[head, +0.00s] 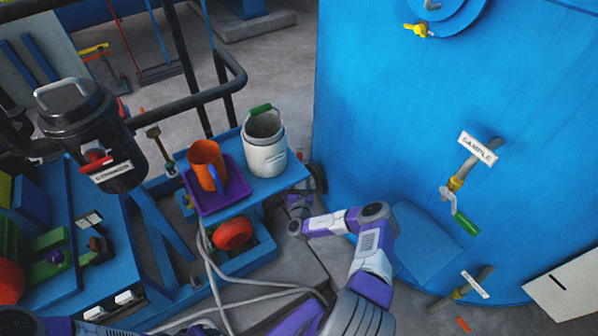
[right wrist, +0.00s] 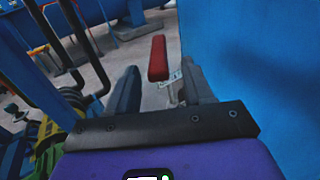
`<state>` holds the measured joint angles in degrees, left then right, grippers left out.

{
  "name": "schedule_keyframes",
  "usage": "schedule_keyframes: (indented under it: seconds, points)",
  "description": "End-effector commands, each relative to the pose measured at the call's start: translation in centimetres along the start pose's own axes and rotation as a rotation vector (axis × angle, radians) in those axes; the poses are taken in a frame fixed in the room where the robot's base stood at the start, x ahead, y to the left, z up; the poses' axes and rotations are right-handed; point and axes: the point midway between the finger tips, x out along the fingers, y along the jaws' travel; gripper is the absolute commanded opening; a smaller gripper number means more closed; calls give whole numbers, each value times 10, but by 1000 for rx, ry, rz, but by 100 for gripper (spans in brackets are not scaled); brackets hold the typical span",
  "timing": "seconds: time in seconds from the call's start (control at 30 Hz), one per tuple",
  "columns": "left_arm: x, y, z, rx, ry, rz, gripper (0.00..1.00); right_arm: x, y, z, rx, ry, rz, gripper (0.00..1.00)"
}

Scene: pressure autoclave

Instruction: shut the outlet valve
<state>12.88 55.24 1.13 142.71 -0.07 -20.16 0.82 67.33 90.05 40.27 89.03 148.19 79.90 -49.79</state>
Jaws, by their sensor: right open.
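A lever with a red grip (right wrist: 158,58) and a metal bracket shows in the right wrist view, ahead of and between my fingers. I cannot read a label on it, so I cannot tell whether it is the outlet valve. My right gripper (right wrist: 161,92) is open, with its two dark fingers apart and no object visibly held. In the head view my right gripper (head: 299,208) is low, beside the small blue stand and left of the blue tank (head: 400,110). The red grip is not clear there. My left gripper is not in view.
The tank carries a sample valve with a green handle (head: 466,223) and a yellow valve (head: 418,30). A blue stand (head: 285,180) holds a white canister (head: 265,145) and a purple tray (head: 225,200) with an orange mug (head: 207,165). Hoses (head: 210,270) lie on the floor.

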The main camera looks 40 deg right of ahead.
Motion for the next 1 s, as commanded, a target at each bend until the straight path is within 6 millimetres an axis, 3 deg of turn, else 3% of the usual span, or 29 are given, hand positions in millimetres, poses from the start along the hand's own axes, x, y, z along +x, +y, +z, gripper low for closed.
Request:
schedule_keyframes:
  seconds: [0.1,0.3,0.67,1.0]
  points:
    - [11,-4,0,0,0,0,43,21,0,-2,-1,-4,0,51]
    - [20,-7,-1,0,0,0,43,44,1,-2,0,-2,2,51]
    - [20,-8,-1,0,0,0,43,50,1,0,1,-1,5,51]
    - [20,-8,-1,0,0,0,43,49,1,0,1,-1,5,0]
